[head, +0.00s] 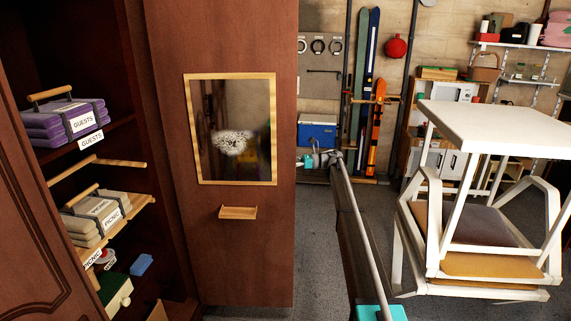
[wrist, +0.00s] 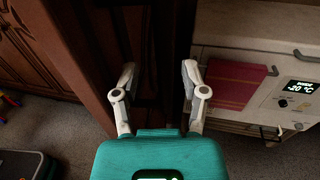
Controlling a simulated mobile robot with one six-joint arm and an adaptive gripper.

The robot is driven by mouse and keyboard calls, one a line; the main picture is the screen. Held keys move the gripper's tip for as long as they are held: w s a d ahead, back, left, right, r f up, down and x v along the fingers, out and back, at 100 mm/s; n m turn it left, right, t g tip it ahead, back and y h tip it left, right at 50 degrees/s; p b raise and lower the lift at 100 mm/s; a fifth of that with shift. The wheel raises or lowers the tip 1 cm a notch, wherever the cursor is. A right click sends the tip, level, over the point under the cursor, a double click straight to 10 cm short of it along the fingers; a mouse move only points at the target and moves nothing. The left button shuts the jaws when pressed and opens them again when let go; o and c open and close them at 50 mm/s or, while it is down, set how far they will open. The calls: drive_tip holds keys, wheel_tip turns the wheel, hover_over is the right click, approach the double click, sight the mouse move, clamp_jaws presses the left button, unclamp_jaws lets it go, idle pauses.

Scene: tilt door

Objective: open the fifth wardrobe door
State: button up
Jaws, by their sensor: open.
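The brown wardrobe (head: 170,170) fills the left of the head view. A carved brown door (head: 45,240) stands at its far left, beside an open compartment with shelves. I cannot tell which door is the fifth. Carved wardrobe doors (wrist: 28,50) also show at the left in the wrist view. My gripper (wrist: 158,75) is open and empty, its two grey fingers spread in front of dark brown wood. No handle can be made out between them. In the head view, my gripper (head: 318,159) shows small, right of the wardrobe's side panel; its fingertips are unclear.
A mirror (head: 234,128) and small wooden ledge (head: 238,212) are on the side panel. In the wrist view, a white appliance (wrist: 265,35) and red object (wrist: 232,82) lie close right of my gripper.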

drive_tip(key=d, duration=1)
drive_tip(key=shift+w, duration=0.2)
wheel_tip(320, 180, up, 7)
drive_tip(key=a+m+t+h+p, duration=0.1)
drive_tip(key=m+t+h, duration=0.2)
drive_tip(key=m+t, duration=1.3)
drive_tip(key=s+d+f+m+g+h+p, duration=0.1)
drive_tip(key=s+d+f+m+h, duration=0.4)
drive_tip(key=s+m+h, duration=0.7)
drive_tip(key=s+d+f+m+g+h+p, duration=0.1)
drive_tip(key=s+d+f+m+h, duration=0.5)
drive_tip(key=m, duration=1)
drive_tip(key=s+a+f+m+g+y, duration=0.1)
drive_tip(key=s+a+f+m+g, duration=0.2)
drive_tip(key=s, duration=0.9)
drive_tip(key=s+a+f+m+g+y+p, duration=0.1)
drive_tip(key=s+a+f+m+g, duration=0.2)
drive_tip(key=s, duration=0.9)
drive_tip(key=s+a+f+m+g+y, duration=0.1)
drive_tip(key=s+a+f+m+g, duration=0.2)
drive_tip(key=s+g, duration=0.4)
drive_tip(key=s+a+m, duration=0.1)
drive_tip(key=s+a, duration=0.1)
drive_tip(key=s, duration=0.4)
drive_tip(key=shift+a+f+g+p, duration=0.2)
drive_tip(key=shift+f+g+p, duration=0.1)
drive_tip(key=shift+f+p, duration=0.1)
